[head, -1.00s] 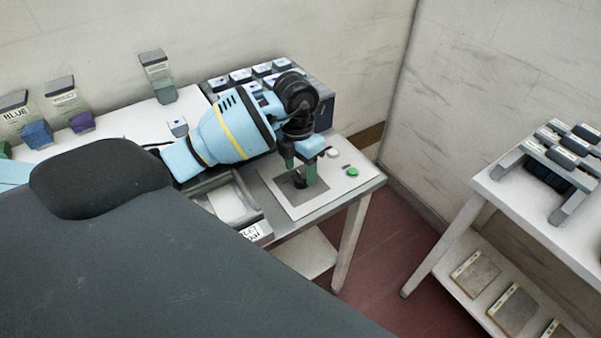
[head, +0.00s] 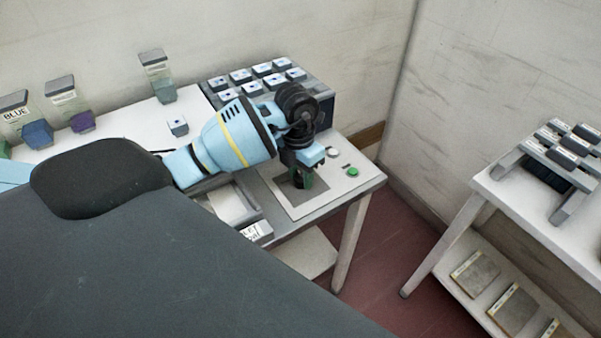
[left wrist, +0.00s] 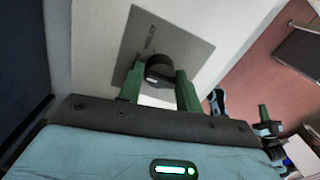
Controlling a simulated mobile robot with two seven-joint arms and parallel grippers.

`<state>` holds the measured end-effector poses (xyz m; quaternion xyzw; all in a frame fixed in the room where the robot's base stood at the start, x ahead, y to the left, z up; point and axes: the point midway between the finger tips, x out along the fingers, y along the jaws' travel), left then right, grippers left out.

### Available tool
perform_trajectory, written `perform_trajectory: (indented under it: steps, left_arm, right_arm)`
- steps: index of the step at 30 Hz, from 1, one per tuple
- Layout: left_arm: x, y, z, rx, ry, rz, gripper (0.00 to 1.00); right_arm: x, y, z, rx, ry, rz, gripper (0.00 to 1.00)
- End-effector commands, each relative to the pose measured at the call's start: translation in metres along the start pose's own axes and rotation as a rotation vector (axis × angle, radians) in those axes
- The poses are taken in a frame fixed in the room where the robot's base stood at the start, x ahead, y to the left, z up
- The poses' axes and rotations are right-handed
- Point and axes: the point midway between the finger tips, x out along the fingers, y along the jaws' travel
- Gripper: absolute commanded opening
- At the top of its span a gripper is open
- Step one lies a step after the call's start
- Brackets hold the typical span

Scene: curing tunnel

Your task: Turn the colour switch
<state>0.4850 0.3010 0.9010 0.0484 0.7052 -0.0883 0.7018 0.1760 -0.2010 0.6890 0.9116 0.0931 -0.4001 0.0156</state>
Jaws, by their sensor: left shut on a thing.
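The colour switch shows in the left wrist view as a dark round knob (left wrist: 162,68) with a lighter line across it, on a grey square plate (left wrist: 150,32). My left gripper (left wrist: 158,85) has its two green fingers on either side of the knob and is shut on it. In the head view the left gripper (head: 301,181) points down at the control panel (head: 345,183) on the bench, and its fingers hide most of the knob.
A green button (head: 352,172) and a white button (head: 334,152) sit close beside the gripper. A box with several labelled blocks (head: 262,70) stands behind the arm. Labelled colour containers (head: 157,76) line the wall. A second table (head: 500,185) stands at right across open floor.

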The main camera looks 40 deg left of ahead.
Motion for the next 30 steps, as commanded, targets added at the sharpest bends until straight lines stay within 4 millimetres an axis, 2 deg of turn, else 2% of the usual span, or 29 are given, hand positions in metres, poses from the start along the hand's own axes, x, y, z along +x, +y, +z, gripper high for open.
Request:
perform_trajectory:
  steps: [11, 21, 30]
  left_arm:
    - [-0.005, 0.002, 0.000, -0.142, -0.013, 0.002, 0.12]
    - [-0.006, 0.001, 0.000, -0.438, -0.033, 0.002, 0.12]
    - [-0.002, 0.001, -0.001, -0.682, -0.041, 0.002, 0.12]
  right_arm:
    - [-0.003, 0.002, -0.021, -0.006, 0.038, 0.005, 0.00]
    - [-0.008, 0.009, -0.053, -0.027, 0.100, 0.016, 0.00]
    - [-0.008, 0.013, -0.055, -0.038, 0.105, 0.022, 0.00]
